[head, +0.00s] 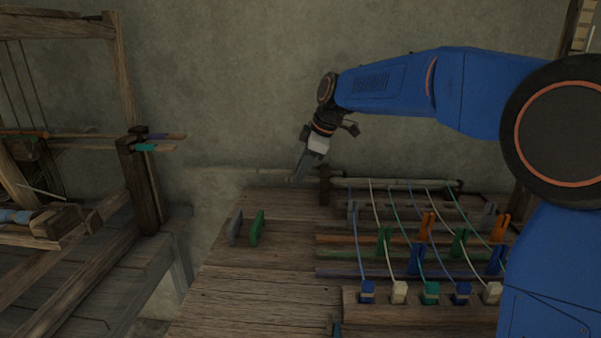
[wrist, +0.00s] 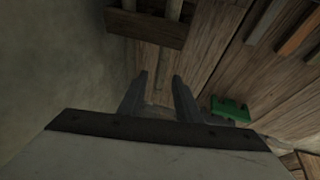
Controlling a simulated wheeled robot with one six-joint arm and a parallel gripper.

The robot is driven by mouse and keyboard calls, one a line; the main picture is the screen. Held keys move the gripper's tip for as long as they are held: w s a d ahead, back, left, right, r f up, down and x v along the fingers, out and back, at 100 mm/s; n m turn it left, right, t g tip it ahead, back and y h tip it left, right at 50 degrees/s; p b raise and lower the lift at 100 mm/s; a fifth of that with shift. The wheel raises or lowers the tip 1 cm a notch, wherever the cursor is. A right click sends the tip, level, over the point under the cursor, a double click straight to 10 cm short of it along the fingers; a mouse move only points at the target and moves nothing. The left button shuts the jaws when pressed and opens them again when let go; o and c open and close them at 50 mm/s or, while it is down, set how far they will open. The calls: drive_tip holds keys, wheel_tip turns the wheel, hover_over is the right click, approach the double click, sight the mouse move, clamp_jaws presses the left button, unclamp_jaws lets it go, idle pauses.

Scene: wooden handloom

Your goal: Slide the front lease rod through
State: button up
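Two pale lease rods show at the back of the wooden table. One (head: 400,185) runs right from a dark upright block (head: 325,187) to a second holder (head: 454,187), under several coloured threads. The other (head: 235,170) sticks out left of the block, past the table edge, in front of the wall. My gripper (head: 298,179) points down at this left stretch, just left of the block. In the wrist view my gripper (wrist: 160,76) has its fingers apart, with the block (wrist: 150,28) ahead of them.
A green peg (head: 257,228) and a grey peg (head: 236,229) stand on the table's left part. Coloured clips, several rods and a row of thread blocks (head: 431,292) fill the right. A wooden loom frame (head: 148,190) stands left, across a gap.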

sight(311, 179)
drive_tip(key=shift+c, duration=0.7)
clamp_jaws()
drive_tip(key=shift+d, duration=0.15)
drive_tip(key=shift+d, duration=1.3)
drive_tip(key=shift+o, duration=0.7)
unclamp_jaws()
drive_tip(key=shift+d, duration=0.2)
